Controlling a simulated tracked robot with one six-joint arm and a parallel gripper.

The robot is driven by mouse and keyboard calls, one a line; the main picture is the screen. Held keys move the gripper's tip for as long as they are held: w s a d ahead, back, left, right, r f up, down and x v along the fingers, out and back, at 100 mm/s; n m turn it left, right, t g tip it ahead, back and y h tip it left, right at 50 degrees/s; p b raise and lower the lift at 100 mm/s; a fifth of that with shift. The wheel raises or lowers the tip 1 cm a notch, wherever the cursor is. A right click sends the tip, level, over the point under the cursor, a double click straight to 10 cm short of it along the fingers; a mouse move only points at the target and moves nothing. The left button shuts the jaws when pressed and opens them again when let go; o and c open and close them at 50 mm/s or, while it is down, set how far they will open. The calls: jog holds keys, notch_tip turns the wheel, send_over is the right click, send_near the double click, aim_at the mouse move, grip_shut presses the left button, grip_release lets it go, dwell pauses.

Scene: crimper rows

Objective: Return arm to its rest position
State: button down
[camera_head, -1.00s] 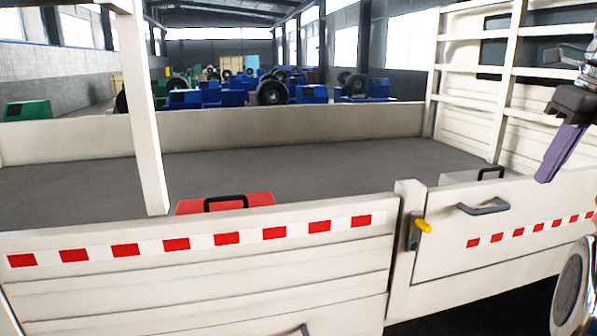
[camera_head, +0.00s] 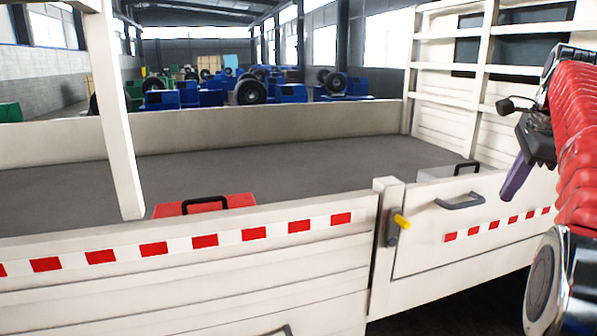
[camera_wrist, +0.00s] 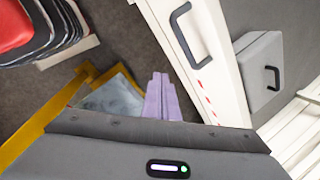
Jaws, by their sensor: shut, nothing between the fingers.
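My gripper (camera_head: 517,177) is at the right of the head view, in front of the truck's white side panel. Its purple fingers point down and to the left, shut together with nothing between them. In the wrist view my gripper (camera_wrist: 162,98) shows as two purple fingers side by side over the dark floor. My red-sleeved arm rises along the right edge of the head view.
A red case (camera_head: 240,201) and a grey case (camera_head: 436,174) stand in the bed (camera_head: 300,172). In the wrist view the side panel (camera_wrist: 195,60) is close right of my fingers.

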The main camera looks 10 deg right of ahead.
jog(key=s+a+f+n, duration=0.5)
jog(key=a+f+n, duration=0.4)
jog(key=a, duration=0.3)
jog(key=s+a+f+n, duration=0.5)
jog(key=a+f+n, duration=0.45)
jog(key=a, duration=0.25)
jog(key=s+a+f+n+t, duration=0.2)
jog(key=s+a+f+n, duration=0.2)
jog(key=s+a, duration=0.7)
jog(key=shift+a+n, duration=0.3)
jog(key=shift+n, duration=0.25)
